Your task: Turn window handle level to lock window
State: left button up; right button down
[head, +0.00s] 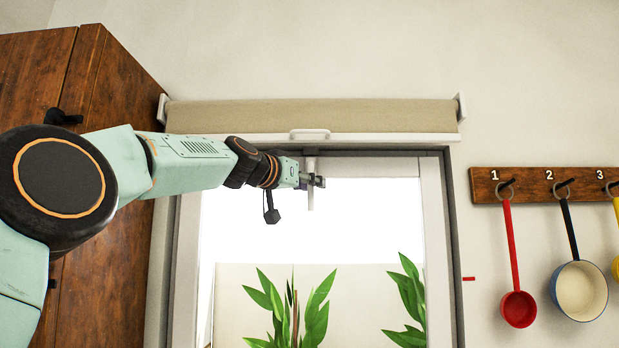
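The window (433,215) has a pale frame with a dark surround. Its light grey handle (311,201) points straight down from the top rail of the frame, upright and not level. My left gripper (317,182) reaches in from the left and is at the middle of the handle. Its fingers overlap the handle, which shows above and below them. They are too small in view to tell whether they are closed on it or just around it. My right gripper is not in view.
A rolled beige blind (310,116) with a white bottom bar and pull (310,134) is just above the window. A brown wooden cabinet (115,95) stands at the left. On the right wall, a wooden rack (526,184) holds a red ladle (518,309) and pans. Plants (290,315) show through the glass.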

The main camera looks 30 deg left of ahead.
pick_arm(q)
jog(key=shift+w+f, duration=0.2)
jog(key=shift+w, duration=0.3)
jog(key=shift+w+f, duration=0.2)
jog(key=shift+w, duration=0.3)
jog(key=shift+s+r, duration=0.3)
jog(key=shift+s, duration=0.35)
jog(key=c, duration=0.4)
jog(key=shift+c, duration=0.5)
jog(key=shift+w+f, duration=0.1)
grip_shut()
